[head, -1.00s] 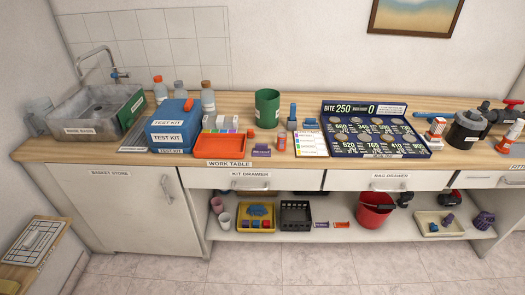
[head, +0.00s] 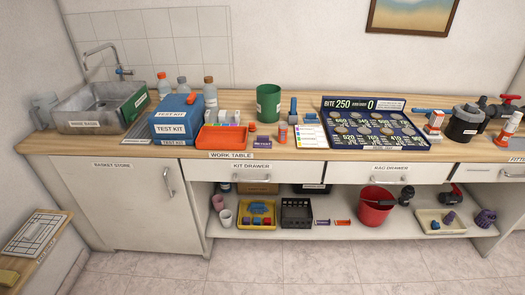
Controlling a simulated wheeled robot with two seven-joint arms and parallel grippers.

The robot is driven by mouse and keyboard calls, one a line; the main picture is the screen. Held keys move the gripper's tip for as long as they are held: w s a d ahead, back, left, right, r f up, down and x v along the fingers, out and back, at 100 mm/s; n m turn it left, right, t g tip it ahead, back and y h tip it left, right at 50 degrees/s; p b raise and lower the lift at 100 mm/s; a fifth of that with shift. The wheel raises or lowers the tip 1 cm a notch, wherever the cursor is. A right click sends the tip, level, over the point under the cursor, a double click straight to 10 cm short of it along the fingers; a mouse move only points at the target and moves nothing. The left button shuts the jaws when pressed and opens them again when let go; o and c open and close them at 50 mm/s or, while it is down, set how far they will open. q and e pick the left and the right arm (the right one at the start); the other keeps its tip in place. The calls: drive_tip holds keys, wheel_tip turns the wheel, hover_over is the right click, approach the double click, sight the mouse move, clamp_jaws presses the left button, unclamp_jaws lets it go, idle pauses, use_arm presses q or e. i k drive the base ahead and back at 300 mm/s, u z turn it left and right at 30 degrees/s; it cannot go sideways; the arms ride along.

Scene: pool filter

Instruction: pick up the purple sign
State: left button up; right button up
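A small purple sign (head: 263,141) with pale lettering stands on the work table (head: 262,155) near its front edge. It is just right of the orange tray (head: 222,138) and left of an orange-and-white tube (head: 283,133). A second small purple piece (head: 321,222) with a pale label lies on the lower shelf beside an orange one (head: 342,222); I cannot tell exactly what it is. Neither of my grippers shows in the head view.
A blue test kit box (head: 176,119), a green cup (head: 268,103) and a dark score board (head: 368,128) crowd the table around the purple sign. A red bucket (head: 375,207) stands on the lower shelf. The tiled floor in front is clear.

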sight(262, 141)
drive_tip(key=u, duration=0.85)
drive_tip(key=k, duration=0.15)
drive_tip(key=z, duration=2.05)
drive_tip(key=i, duration=0.85)
drive_tip(key=u, duration=0.45)
drive_tip(key=i, duration=0.9)
drive_tip(key=u, duration=0.9)
